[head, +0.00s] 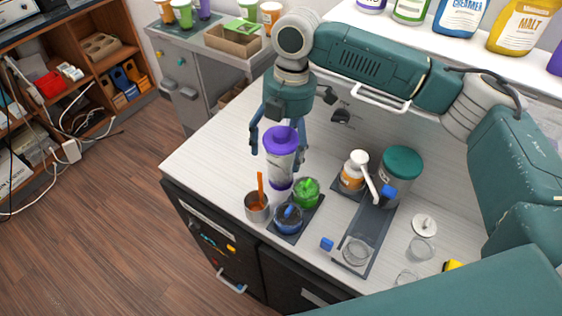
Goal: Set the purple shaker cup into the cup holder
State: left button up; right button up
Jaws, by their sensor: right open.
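The purple shaker cup (283,169) has a purple lid and a pale, clear body. It stands about upright near the table's left edge. My right gripper (278,145) comes down from above, open, with one finger on each side of the cup's upper part. I cannot tell whether the fingers touch it. A dark tray (314,209), which looks like the cup holder, carries a green-lidded cup (306,191) and a blue cup (288,218). The purple cup's base is at the tray's back left; I cannot tell whether it is in a slot. My left gripper is out of view.
A metal cup with an orange handle (257,208) stands left of the tray. A white pump bottle (353,172), a teal-lidded jar (401,168) and a dark station with a clear cup (356,252) stand to the right. The white tabletop (215,135) is clear at left.

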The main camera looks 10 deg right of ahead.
jog(key=shift+w, duration=0.1)
jog(key=c, duration=1.9)
jog(key=shift+r, duration=0.1)
jog(key=shift+c, duration=0.4)
